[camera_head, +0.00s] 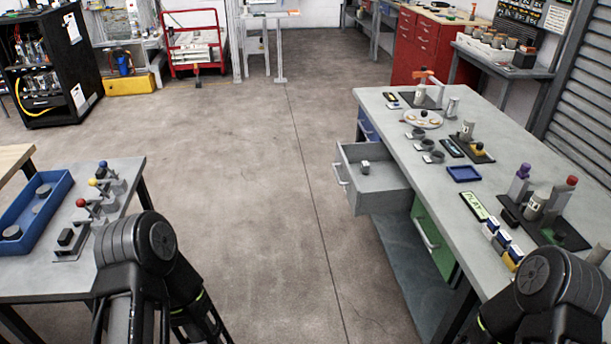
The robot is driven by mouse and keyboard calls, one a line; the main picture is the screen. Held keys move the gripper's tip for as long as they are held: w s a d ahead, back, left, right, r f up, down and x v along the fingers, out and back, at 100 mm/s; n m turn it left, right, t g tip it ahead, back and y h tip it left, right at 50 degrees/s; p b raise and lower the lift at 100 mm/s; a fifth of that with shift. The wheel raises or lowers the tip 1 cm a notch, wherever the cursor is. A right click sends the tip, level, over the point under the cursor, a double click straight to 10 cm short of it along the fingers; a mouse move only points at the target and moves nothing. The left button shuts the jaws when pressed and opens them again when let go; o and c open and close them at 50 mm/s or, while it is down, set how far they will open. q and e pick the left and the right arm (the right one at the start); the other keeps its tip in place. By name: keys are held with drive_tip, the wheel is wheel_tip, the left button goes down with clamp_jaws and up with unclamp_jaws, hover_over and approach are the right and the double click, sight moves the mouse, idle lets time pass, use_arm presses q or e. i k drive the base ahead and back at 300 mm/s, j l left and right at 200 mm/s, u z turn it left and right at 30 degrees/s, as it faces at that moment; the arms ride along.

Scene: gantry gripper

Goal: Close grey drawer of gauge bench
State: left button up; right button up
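The grey drawer (381,193) is pulled out to the left from the gauge bench (405,111) on the right. Its handle (341,175) is on its left front. A small grey metal object (365,168) lies inside it. Above and behind it a blue drawer (367,128) is flush in the bench, and a green drawer front (432,238) sits nearer me. My two arms show only at the bottom left and bottom right. Neither gripper is in view, and both arms are apart from the grey drawer.
The bench top holds cups, a round plate (421,119), a blue tray (464,173) and several bottles. A second table (118,173) with a blue tray (36,205) stands at left. The concrete floor between is clear.

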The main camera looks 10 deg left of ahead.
sight(387, 188)
drive_tip(key=i+j+z, duration=0.2)
drive_tip(key=i, duration=0.3)
drive_tip(key=i+j+z, duration=0.15)
drive_tip(key=i, duration=0.3)
drive_tip(key=i+j+z, duration=0.2)
drive_tip(key=i+j, duration=0.15)
drive_tip(key=i, duration=0.15)
